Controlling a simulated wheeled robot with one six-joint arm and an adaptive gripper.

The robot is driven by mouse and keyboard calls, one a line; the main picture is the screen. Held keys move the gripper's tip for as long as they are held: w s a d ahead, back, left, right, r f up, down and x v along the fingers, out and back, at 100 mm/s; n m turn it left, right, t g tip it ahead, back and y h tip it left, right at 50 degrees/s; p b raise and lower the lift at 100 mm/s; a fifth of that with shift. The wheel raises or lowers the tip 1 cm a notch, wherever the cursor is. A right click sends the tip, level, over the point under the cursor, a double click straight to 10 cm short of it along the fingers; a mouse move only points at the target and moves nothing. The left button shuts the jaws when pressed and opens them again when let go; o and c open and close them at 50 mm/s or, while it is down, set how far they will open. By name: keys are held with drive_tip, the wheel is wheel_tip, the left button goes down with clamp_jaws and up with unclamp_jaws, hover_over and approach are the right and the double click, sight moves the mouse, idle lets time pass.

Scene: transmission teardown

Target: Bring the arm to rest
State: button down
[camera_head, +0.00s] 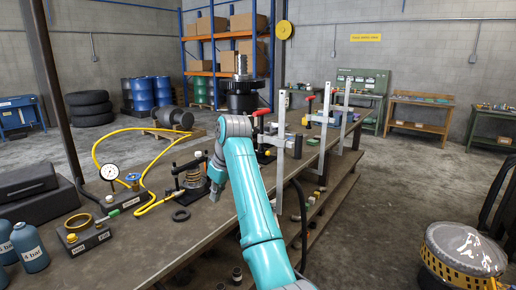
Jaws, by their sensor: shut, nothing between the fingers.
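My teal arm rises from the bottom middle, bends at a grey joint near the middle, and its end hangs over the workbench (160,250). My gripper (214,195) is small and partly hidden at the arm's end. It is shut and empty. It is just right of a black fixture with a coiled spring (193,177); I cannot tell whether they touch. A black ring (181,215) lies on the bench below and left of it.
A pressure gauge (109,172), a yellow hose (101,138) and blue bottles (30,247) occupy the bench's left. Upright clamps (281,150) stand right of my arm. A dark gear part with a metal shaft (241,66) is behind it. A yellow-banded drum (463,255) stands at lower right.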

drive_tip(key=s+d+f+m+t, duration=0.15)
drive_tip(key=d+f, duration=0.25)
drive_tip(key=f, duration=1)
drive_tip(key=s+d+f+m+t, duration=0.15)
drive_tip(key=d+f, duration=0.25)
drive_tip(key=f, duration=1)
drive_tip(key=s+d+f+m+t, duration=0.2)
drive_tip(key=s+d+f, duration=0.4)
drive_tip(key=s+f, duration=0.3)
drive_tip(key=s+d+f+m+t, duration=0.1)
drive_tip(key=s+d+f, duration=0.4)
drive_tip(key=s+f, duration=0.4)
drive_tip(key=s+d+r+m+t+h, duration=0.15)
drive_tip(key=s+d, duration=0.25)
drive_tip(key=s, duration=0.8)
drive_tip(key=s+d+m+t, duration=0.15)
drive_tip(key=s+d, duration=0.25)
drive_tip(key=s, duration=0.9)
drive_tip(key=s+d+r+m+t+h, duration=0.1)
drive_tip(key=s+d+r+t, duration=0.2)
drive_tip(key=s+r, duration=1.6)
drive_tip(key=shift+s+d+r+m+h, duration=0.2)
drive_tip(key=shift+d+r+m+h, duration=0.1)
drive_tip(key=shift+d+r+h, duration=0.05)
